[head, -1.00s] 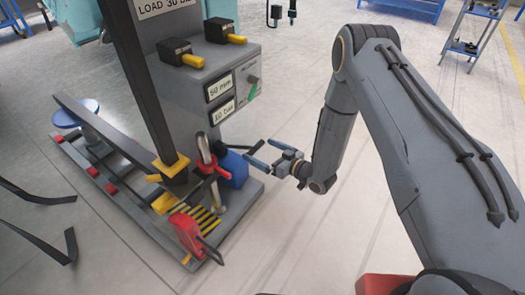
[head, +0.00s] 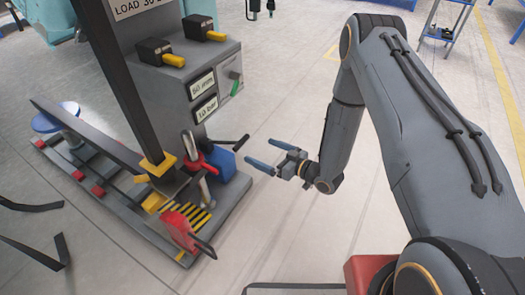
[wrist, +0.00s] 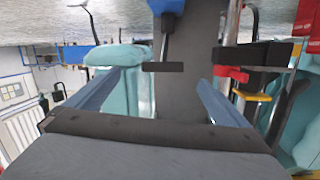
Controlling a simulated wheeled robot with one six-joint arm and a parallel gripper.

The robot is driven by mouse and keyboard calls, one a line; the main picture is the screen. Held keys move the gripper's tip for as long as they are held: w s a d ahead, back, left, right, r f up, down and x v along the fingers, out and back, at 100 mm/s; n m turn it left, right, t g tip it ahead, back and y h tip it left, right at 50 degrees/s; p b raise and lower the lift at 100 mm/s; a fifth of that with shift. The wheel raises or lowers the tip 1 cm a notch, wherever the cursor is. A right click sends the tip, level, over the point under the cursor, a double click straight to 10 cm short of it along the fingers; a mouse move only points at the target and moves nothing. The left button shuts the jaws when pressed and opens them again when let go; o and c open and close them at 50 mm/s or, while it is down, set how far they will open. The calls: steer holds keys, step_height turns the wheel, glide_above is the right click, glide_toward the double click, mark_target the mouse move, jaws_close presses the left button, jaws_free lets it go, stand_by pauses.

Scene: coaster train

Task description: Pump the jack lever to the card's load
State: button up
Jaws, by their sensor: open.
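A blue jack body (head: 222,166) stands on the machine's grey base, with a black lever (head: 233,144) sticking out to the right. My gripper (head: 262,155) is open and empty, to the right of the lever's end and apart from it. In the wrist view, a dark bar (wrist: 163,67), probably the lever's handle, shows between my two open blue fingers (wrist: 160,95), beyond them. The blue jack body (wrist: 166,6) is at the top edge there. The load card (head: 130,6) on the column is cut off at the top and reads "LOAD 30".
A red clamp (head: 192,150) on a metal post stands left of the jack. A red part (head: 178,230) and yellow-black stripes (head: 195,215) are at the base's front. A grey control box (head: 200,75) with yellow-handled switches rises behind.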

steer(key=shift+a+r, duration=0.2)
steer(key=shift+r, duration=0.05)
steer(key=c, duration=0.6)
steer(key=a+r+g+p, duration=0.1)
steer(key=r, duration=0.1)
steer(key=a+r+n+g+h+p, duration=0.1)
steer(key=r+g, duration=0.1)
steer(key=a+r+n+g+h+p, duration=0.1)
steer(key=r, duration=0.2)
steer(key=shift+w+a, duration=0.25)
steer(key=shift+a, duration=0.15)
steer(key=c, duration=1.5)
steer(key=r+h, duration=0.1)
steer(key=r, duration=0.1)
steer(key=d+r+g+h+p, duration=0.1)
steer(key=r, duration=0.2)
steer(key=w+r+n+h+p, duration=0.1)
steer(key=r+h, duration=0.1)
steer(key=shift+d+r, duration=0.15)
steer(key=shift+d, duration=0.15)
jaws_close()
steer(key=s+d+f+b+x, duration=0.1)
steer(key=b+x, duration=0.3)
steer(key=x, duration=0.8)
steer(key=shift+d+f, duration=0.35)
steer(key=shift+f, duration=0.4)
